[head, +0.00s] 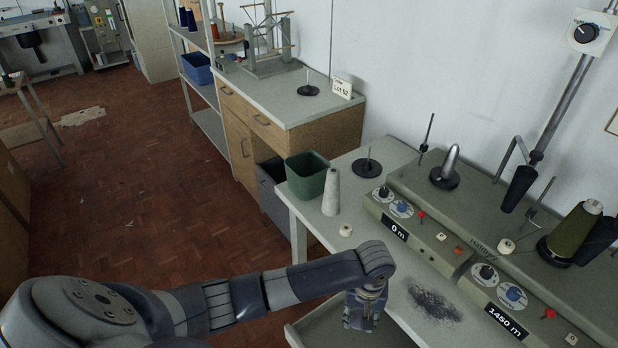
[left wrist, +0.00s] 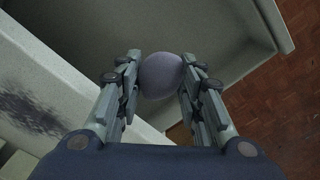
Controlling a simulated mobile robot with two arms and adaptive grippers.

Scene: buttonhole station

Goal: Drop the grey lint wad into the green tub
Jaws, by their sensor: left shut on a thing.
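The grey lint wad (left wrist: 161,75) is a small rounded lump between the fingers of my left gripper (head: 360,322) in the left wrist view. The gripper is shut on it and points down near the table's front edge, above an open drawer (left wrist: 205,35). In the head view I cannot make out the wad. The green tub (head: 307,178) stands upright at the far left corner of the table, left of and beyond the gripper and well apart from it. My right gripper is in neither view.
A white cone (head: 331,193) stands close right of the tub, with a small pale spool (head: 346,230) nearer. A dark lint patch (head: 434,304) lies on the table right of the gripper. The winding machine (head: 440,240) fills the table's back. A dark grey bin (head: 272,184) stands left of the tub.

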